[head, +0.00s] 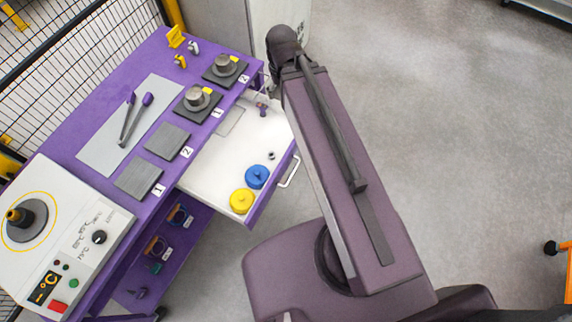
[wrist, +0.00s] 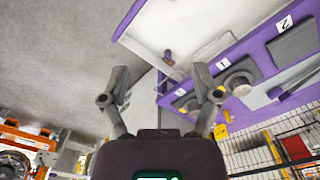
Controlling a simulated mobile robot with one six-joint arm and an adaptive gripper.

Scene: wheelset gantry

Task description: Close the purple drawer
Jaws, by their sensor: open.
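The purple drawer (head: 212,168) is pulled out from the purple workbench (head: 105,75), with its white inside showing. Its pale handle (head: 290,171) is on the front panel, close to the left side of my arm. A blue round part (head: 257,176), a yellow round part (head: 241,201) and smaller pieces lie in the drawer. In the wrist view the drawer (wrist: 185,25) is at the top, beyond the fingers, and its handle is not clear. My gripper (wrist: 160,88) is open with nothing between its fingers. In the head view its fingers are hidden behind my arm.
The bench top holds numbered dark pads, metal parts, a grey mat with tongs (head: 133,117) and a white control box (head: 58,235). A lower shelf (head: 165,240) holds more parts. A mesh fence (head: 70,60) stands behind the bench. Grey floor (head: 450,130) to the right is clear.

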